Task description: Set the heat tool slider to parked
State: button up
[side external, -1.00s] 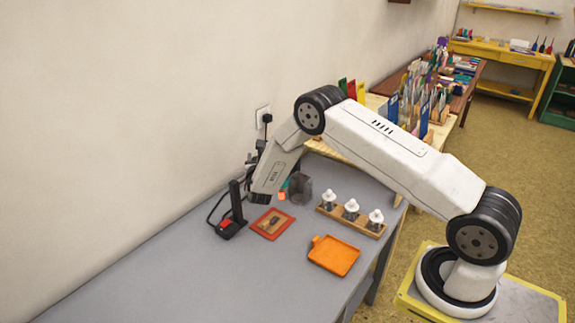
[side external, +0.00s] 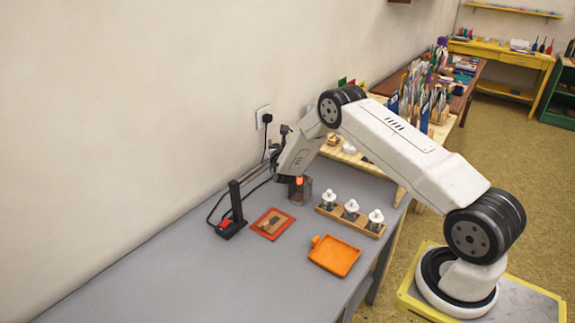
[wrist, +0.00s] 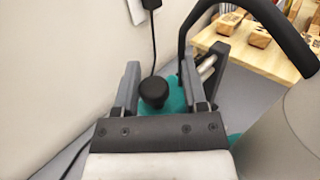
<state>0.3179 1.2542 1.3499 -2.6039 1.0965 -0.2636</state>
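In the wrist view, a teal body (wrist: 176,95) with a round black knob (wrist: 153,91) shows between the fingers; it may be the heat tool with its slider, but I cannot tell for sure. My gripper (wrist: 163,68) is open, with a finger on each side of the knob and visible gaps to it. In the side view my gripper (side external: 280,163) is low near the wall, beside a grey holder (side external: 301,195). A small orange patch (side external: 299,181) shows at the holder's top.
A black post on a base with a red part (side external: 227,224) stands left of a red-framed pad (side external: 272,223). An orange tray (side external: 334,256) and a wooden rack of white-topped stamps (side external: 351,216) lie to the right. A black cable runs to the wall socket (side external: 264,117).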

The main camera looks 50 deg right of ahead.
jog(key=shift+o, duration=0.6)
jog(key=shift+a, duration=0.15)
jog(key=shift+a, duration=0.15)
jog(key=shift+s+a, duration=0.1)
jog(key=shift+s, duration=0.05)
jog(key=v, duration=0.7)
jog(key=shift+s+r, duration=0.1)
jog(key=shift+s, duration=0.05)
